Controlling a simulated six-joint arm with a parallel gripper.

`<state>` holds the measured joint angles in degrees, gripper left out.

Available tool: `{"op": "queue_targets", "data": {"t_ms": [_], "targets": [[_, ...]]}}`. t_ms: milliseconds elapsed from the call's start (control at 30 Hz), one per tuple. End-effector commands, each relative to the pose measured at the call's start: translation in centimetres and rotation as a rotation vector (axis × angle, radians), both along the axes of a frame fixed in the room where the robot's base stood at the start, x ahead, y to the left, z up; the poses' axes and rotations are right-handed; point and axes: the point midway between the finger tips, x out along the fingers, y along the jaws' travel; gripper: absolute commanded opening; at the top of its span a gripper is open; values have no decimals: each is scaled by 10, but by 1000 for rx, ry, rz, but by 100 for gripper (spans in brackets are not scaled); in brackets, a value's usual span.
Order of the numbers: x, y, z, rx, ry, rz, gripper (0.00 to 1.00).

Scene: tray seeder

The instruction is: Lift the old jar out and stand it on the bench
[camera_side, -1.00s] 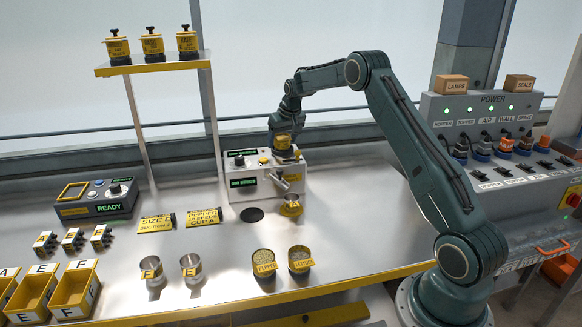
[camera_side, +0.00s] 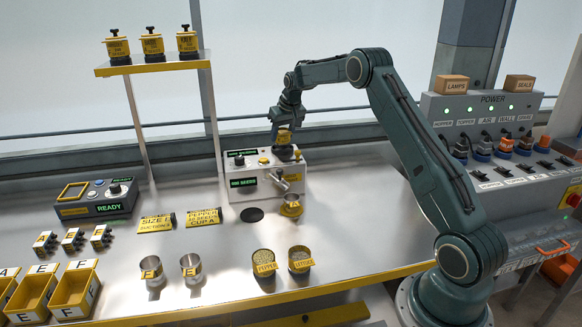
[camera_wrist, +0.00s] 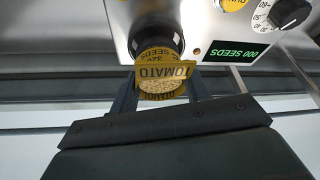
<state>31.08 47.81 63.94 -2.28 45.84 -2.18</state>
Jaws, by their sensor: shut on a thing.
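The old jar (camera_side: 284,136) is yellow with a black lower part. It is upright at the right end of the seeder (camera_side: 262,184), above its top. In the wrist view the jar (camera_wrist: 161,72) has a TOMATO label and pale seeds behind clear walls or an open end. My gripper (camera_side: 285,122) is shut on the jar from above; its two fingers flank the jar in the wrist view (camera_wrist: 160,98). Whether the jar's black base is fully clear of the seeder cannot be told. The bench (camera_side: 340,215) is bare to the right of the seeder.
A yellow cup (camera_side: 291,206) hangs under the seeder's spout. PEPPER (camera_side: 264,262) and LETTUCE (camera_side: 299,259) tins and two metal cups stand in front. A shelf (camera_side: 153,66) with three jars is at back left. The power panel (camera_side: 500,130) stands at right.

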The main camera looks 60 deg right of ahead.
Motion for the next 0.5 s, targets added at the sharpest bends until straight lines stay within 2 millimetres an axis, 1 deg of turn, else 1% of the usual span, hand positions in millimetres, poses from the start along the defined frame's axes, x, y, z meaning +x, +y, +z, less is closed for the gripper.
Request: {"op": "queue_targets", "data": {"t_ms": [33,167,267,500], "targets": [[1,0,9,-3,-5,0,22],[1,-1,30,-3,-5,0,22],[1,-1,51,-4,-7,-1,22],[1,-1,106,-4,-6,1,22]]}}
